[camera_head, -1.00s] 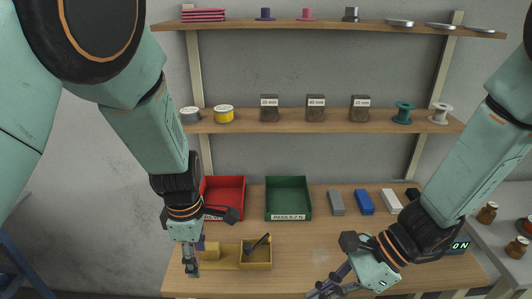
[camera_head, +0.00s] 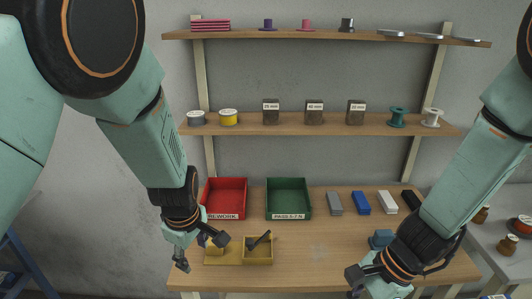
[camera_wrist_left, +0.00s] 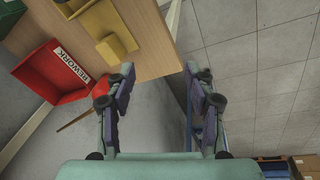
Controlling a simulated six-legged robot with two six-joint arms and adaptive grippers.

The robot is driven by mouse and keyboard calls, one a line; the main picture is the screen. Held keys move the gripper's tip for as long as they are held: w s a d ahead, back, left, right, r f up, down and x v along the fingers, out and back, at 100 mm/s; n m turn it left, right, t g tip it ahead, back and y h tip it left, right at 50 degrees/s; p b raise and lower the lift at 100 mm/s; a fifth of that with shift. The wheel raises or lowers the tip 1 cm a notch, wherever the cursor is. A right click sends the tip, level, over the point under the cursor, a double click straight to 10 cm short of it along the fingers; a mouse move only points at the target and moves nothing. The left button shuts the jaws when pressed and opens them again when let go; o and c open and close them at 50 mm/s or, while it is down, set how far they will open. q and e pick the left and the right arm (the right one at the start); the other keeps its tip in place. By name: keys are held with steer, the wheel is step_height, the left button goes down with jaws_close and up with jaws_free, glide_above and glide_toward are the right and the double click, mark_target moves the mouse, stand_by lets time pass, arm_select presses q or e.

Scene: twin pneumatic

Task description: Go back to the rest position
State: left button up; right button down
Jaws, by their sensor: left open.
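My left gripper (camera_head: 178,258) hangs at the left front corner of the workbench (camera_head: 320,225). In the left wrist view its two fingers (camera_wrist_left: 161,92) are wide apart with nothing between them, over the grey floor beside the bench edge.
A red REWORK bin (camera_head: 225,214) and a green PASS bin (camera_head: 289,214) stand at the back. A yellow fixture (camera_head: 258,256) holding a dark part is near the left gripper. Shelves (camera_head: 330,123) hang behind.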

arm_select(q)
steer(key=s+a+f+m+t+b, duration=0.1)
steer(key=s+a+f+m+b, duration=0.3)
steer(key=f, duration=0.5)
steer(key=s+a+f+m+t+b, duration=0.1)
steer(key=s+f+m+b, duration=0.3)
steer(key=s+f+m, duration=0.35)
arm_select(e)
steer(key=s+d+f+n+t+h, duration=0.1)
steer(key=s+d+f+n+h, duration=0.2)
steer(key=d+f+n, duration=0.35)
steer(key=s+d+f+n+t+h, duration=0.1)
steer(key=s+d+f+n+h, duration=0.25)
steer(key=f, duration=0.65)
arm_select(q)
steer(key=s+a+f+m+g+b, duration=0.1)
steer(key=s+f+g+b, duration=0.3)
steer(key=s+f+b, duration=0.6)
steer(key=s+f, duration=0.8)
steer(key=s, duration=0.2)
steer(key=shift+s+b, duration=0.25)
steer(key=shift+b, duration=0.15)
arm_select(e)
steer(key=s+a+f+n+g+y, duration=0.1)
steer(key=s+f+n, duration=0.3)
steer(key=s+f, duration=0.8)
step_height(320, 180, down, 4)
steer(key=shift+s+a+f, duration=0.1)
steer(key=shift+s+a, duration=0.15)
steer(key=shift+a, duration=0.2)
